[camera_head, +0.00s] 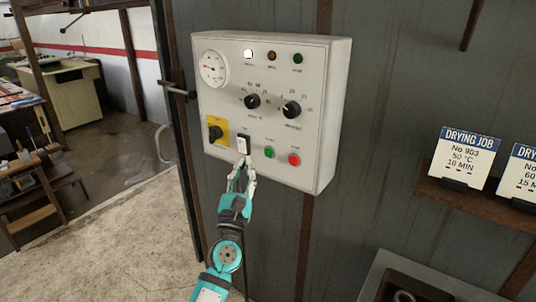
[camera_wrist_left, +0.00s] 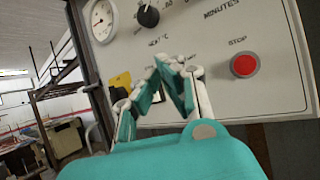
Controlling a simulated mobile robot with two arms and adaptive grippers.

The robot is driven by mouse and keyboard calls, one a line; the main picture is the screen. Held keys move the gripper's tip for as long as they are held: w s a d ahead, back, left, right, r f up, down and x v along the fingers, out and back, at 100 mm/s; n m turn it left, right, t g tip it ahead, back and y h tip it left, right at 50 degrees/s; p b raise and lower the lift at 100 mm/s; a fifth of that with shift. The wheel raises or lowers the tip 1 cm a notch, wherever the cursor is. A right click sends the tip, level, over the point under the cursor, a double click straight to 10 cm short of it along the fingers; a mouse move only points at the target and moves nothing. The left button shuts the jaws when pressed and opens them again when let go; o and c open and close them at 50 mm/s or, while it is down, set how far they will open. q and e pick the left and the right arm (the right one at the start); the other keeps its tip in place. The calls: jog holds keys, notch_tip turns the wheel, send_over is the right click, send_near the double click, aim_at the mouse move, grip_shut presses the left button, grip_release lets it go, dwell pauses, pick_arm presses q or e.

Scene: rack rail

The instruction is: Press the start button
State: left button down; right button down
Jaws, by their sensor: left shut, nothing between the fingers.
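The green start button (camera_head: 269,152) is at the lower middle of a white control panel (camera_head: 317,110), left of the red stop button (camera_head: 294,159). My left gripper (camera_head: 244,161) points up at the panel with its fingers shut and empty. Its tips appear just below the black-and-white rocker switch (camera_head: 244,143), left of and slightly below the green button. I cannot tell whether they touch the panel. In the left wrist view the shut fingers (camera_wrist_left: 168,64) cover the area where the green button would be, and the red stop button (camera_wrist_left: 244,65) shows to their right.
The panel also carries a gauge (camera_head: 213,69), two black dials (camera_head: 291,109), several lamps and a black knob on a yellow plate (camera_head: 218,125). A shelf (camera_head: 480,206) with drying job cards (camera_head: 465,158) is at right. A grey bin (camera_head: 420,275) stands below it.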

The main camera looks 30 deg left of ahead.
pick_arm(q)
jog(key=b, duration=0.1)
send_near(267, 140)
notch_tip(267, 140, up, 2)
jog(key=a, duration=0.2)
jog(key=shift+w+d+r, duration=0.1)
jog(key=shift+w+r, duration=0.05)
jog(key=shift+w, duration=1.15)
jog(key=shift+b, duration=0.35)
jog(key=shift+w, duration=0.4)
jog(key=shift+w+d+b, duration=0.1)
jog(key=shift+w+b, duration=0.3)
jog(key=shift+s, duration=0.1)
dwell(0.5)
jog(key=shift+s, duration=0.8)
